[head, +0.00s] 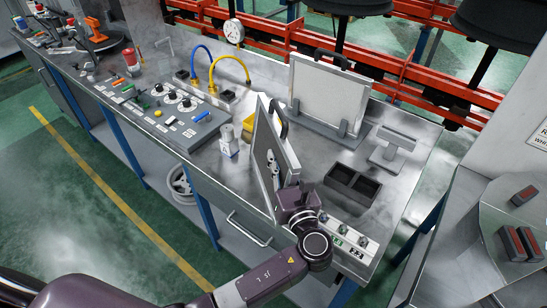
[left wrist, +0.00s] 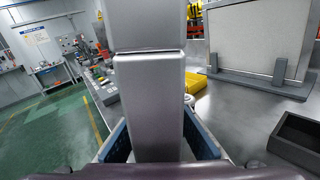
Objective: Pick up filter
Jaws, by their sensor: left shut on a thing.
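One framed filter (head: 267,150) with a dark handle is upright near the bench's front edge in the head view, turned nearly edge-on. My left gripper (head: 295,192) is at its lower right side, shut on its frame. In the left wrist view the grey frame edge (left wrist: 150,100) of this filter runs upright between my fingers and hides much of the middle. Whether its lower edge touches the bench is unclear. A second filter (head: 318,92) with a pale face stands upright in a grey holder (head: 325,128) at the back. My right gripper is not in view.
The steel bench (head: 325,160) carries a black two-part bin (head: 353,186) and a grey stand (head: 392,148) on the right. A control panel (head: 180,115), a white bottle (head: 228,140) and blue and yellow hoses stand left of the held filter.

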